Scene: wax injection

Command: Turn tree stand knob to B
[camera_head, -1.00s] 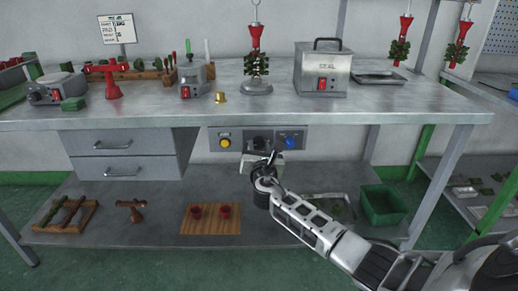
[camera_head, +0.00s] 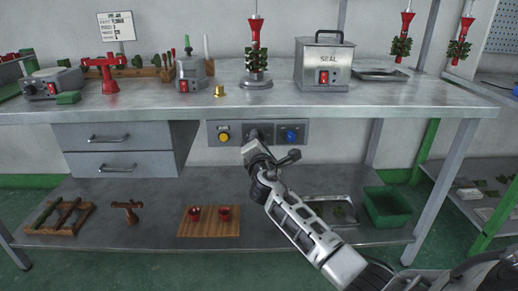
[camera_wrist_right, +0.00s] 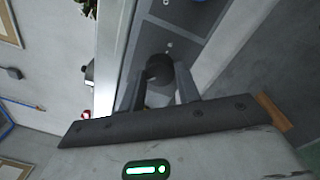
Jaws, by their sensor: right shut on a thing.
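The control panel (camera_head: 300,133) is fixed under the front edge of the table, with a yellow button (camera_head: 223,137) on its left and a blue knob (camera_head: 290,135) on its right. My right gripper (camera_head: 256,143) is at the middle of the panel and largely covers the dark knob there. In the right wrist view its two fingers lie either side of the black knob (camera_wrist_right: 160,67) and are shut on it. Letters around the knob are not legible. The tree stand (camera_head: 256,82), with a red and green wax tree, is on the table above. My left gripper is not in view.
A SEAL box (camera_head: 323,72) and a small grey device (camera_head: 190,78) are on the table. Drawers (camera_head: 112,140) hang left of the panel. The lower shelf holds a wooden board (camera_head: 208,230) with red cups and a green bin (camera_head: 386,206).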

